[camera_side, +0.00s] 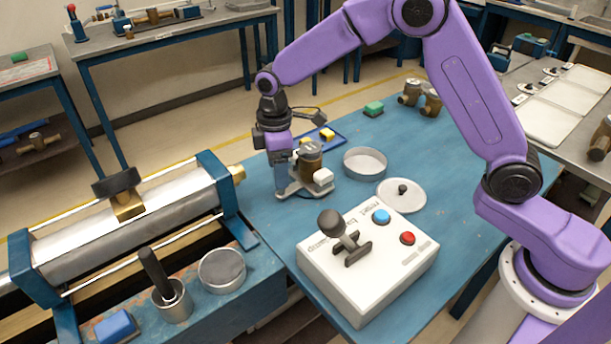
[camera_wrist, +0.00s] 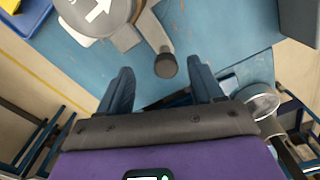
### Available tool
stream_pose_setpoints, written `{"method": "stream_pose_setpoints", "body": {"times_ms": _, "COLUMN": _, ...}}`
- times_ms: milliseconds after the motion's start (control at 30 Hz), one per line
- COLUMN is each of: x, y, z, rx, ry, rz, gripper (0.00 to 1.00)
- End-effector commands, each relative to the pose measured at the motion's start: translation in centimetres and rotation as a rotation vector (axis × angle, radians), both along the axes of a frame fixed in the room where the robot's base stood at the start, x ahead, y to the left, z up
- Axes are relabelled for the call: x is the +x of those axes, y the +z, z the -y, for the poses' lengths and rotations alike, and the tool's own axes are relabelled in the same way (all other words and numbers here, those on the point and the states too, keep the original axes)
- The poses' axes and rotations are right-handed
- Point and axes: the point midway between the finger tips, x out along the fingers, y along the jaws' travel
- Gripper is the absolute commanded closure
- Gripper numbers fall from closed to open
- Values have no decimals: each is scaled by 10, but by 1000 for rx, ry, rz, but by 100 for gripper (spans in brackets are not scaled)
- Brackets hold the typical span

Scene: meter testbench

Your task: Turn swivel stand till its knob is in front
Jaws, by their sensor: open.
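The swivel stand (camera_side: 293,190) is on the blue table, a grey metal base carrying a brown meter (camera_side: 311,160) and a white block (camera_side: 323,177). In the wrist view, the meter's round grey top with a white arrow (camera_wrist: 98,12) shows at the top left. A grey arm of the stand reaches out from beside it to a dark round knob (camera_wrist: 166,66). My gripper (camera_wrist: 159,67) is open, with the knob between its fingertips in the picture; I cannot tell whether they touch it. In the side view, my gripper (camera_side: 281,188) points down at the stand's left side, and the knob is hidden.
A white box (camera_side: 370,285) with a lever and red and blue buttons stands in front. A round dish (camera_side: 365,163) and a lid (camera_side: 401,194) are right of the stand. A blue tray (camera_side: 322,136) lies behind it. A cylinder bench (camera_side: 125,225) is at left.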

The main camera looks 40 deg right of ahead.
Motion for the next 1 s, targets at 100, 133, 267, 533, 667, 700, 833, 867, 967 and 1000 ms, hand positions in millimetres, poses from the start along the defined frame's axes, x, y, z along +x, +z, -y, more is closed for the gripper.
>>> {"method": "stream_pose_setpoints", "body": {"times_ms": 100, "x": 5, "y": 0, "z": 1, "rx": 0, "ry": -1, "rz": 0, "gripper": 34}}
{"method": "stream_pose_setpoints", "body": {"times_ms": 133, "x": 6, "y": 0, "z": 1, "rx": 0, "ry": -1, "rz": 0, "gripper": 34}}
{"method": "stream_pose_setpoints", "body": {"times_ms": 267, "x": 8, "y": 0, "z": 1, "rx": -1, "ry": -1, "rz": -1, "gripper": 34}}
{"method": "stream_pose_setpoints", "body": {"times_ms": 533, "x": 16, "y": 0, "z": 3, "rx": 0, "ry": -1, "rz": 0, "gripper": 34}}
{"method": "stream_pose_setpoints", "body": {"times_ms": 667, "x": 21, "y": -1, "z": 4, "rx": -1, "ry": -1, "rz": 0, "gripper": 34}}
{"method": "stream_pose_setpoints", "body": {"times_ms": 700, "x": 22, "y": 0, "z": 5, "rx": -1, "ry": -1, "rz": 0, "gripper": 34}}
{"method": "stream_pose_setpoints", "body": {"times_ms": 833, "x": 23, "y": 0, "z": 5, "rx": -1, "ry": -1, "rz": 0, "gripper": 34}}
{"method": "stream_pose_setpoints", "body": {"times_ms": 867, "x": 23, "y": 0, "z": 5, "rx": -1, "ry": -1, "rz": 0, "gripper": 34}}
{"method": "stream_pose_setpoints", "body": {"times_ms": 967, "x": 26, "y": 0, "z": 7, "rx": -1, "ry": -1, "rz": 0, "gripper": 34}}
{"method": "stream_pose_setpoints", "body": {"times_ms": 1000, "x": 27, "y": 0, "z": 7, "rx": -1, "ry": -1, "rz": 0, "gripper": 34}}
